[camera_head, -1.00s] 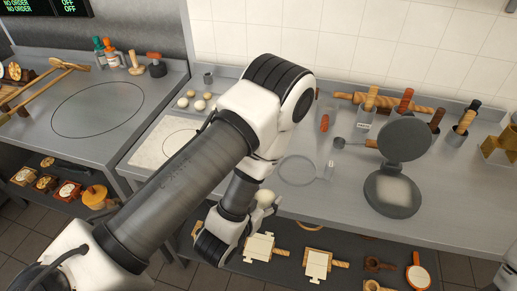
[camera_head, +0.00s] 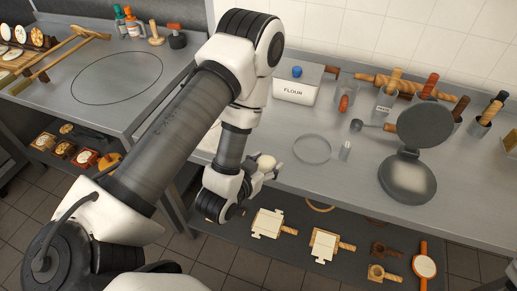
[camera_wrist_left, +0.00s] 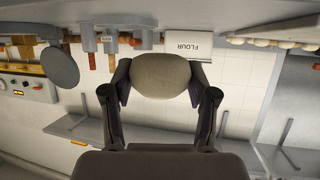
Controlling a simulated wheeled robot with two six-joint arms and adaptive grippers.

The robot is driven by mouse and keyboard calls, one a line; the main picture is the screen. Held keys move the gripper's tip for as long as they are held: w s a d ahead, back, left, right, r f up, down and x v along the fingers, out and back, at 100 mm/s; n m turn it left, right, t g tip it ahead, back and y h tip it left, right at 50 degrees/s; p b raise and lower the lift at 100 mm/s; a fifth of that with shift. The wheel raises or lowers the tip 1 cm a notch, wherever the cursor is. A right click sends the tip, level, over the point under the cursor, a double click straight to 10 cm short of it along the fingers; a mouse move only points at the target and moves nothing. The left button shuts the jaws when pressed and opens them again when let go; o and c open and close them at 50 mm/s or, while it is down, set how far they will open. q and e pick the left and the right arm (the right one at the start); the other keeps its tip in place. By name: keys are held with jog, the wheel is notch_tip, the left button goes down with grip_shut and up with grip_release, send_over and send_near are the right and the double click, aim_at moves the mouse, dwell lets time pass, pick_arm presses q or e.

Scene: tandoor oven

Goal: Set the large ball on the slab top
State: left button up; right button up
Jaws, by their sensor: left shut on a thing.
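A pale, cream-coloured dough ball (camera_head: 266,161) is held between the fingers of my left gripper (camera_head: 269,170), over the front edge of the counter. In the left wrist view the ball (camera_wrist_left: 161,76) fills the space between the two fingertips (camera_wrist_left: 160,85), which touch its sides. Only a sliver of the pale slab (camera_head: 208,138) shows at the left of my arm; its top is mostly hidden behind my arm. The gripper and ball are to the right of that sliver. My right gripper is not in view.
Tools stand along the back. Boards (camera_head: 268,222) sit on the shelf below.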

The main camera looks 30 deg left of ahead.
aim_at(258, 148)
pick_arm(q)
jog(key=w+a+b, duration=0.1)
jog(key=w, duration=0.1)
jog(key=w+a+f+b, duration=0.1)
jog(key=a+b, duration=0.1)
jog(key=shift+w+a, duration=0.1)
jog(key=shift+w, duration=0.25)
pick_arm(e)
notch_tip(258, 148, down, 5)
pick_arm(q)
jog(key=shift+w+a+r+p, duration=0.35)
jog(key=shift+w+a+p, duration=0.2)
jog(key=shift+w+p, duration=0.15)
jog(key=w+a, duration=0.1)
jog(key=w+a+p, duration=0.2)
jog(key=shift+w+a+f, duration=0.25)
jog(key=shift+a+f, duration=0.1)
jog(key=shift+a, duration=0.05)
notch_tip(258, 148, down, 3)
jog(key=shift+r+p, duration=0.1)
jog(key=shift+p, duration=0.35)
jog(key=shift+w+f, duration=0.15)
jog(key=shift+f, duration=0.25)
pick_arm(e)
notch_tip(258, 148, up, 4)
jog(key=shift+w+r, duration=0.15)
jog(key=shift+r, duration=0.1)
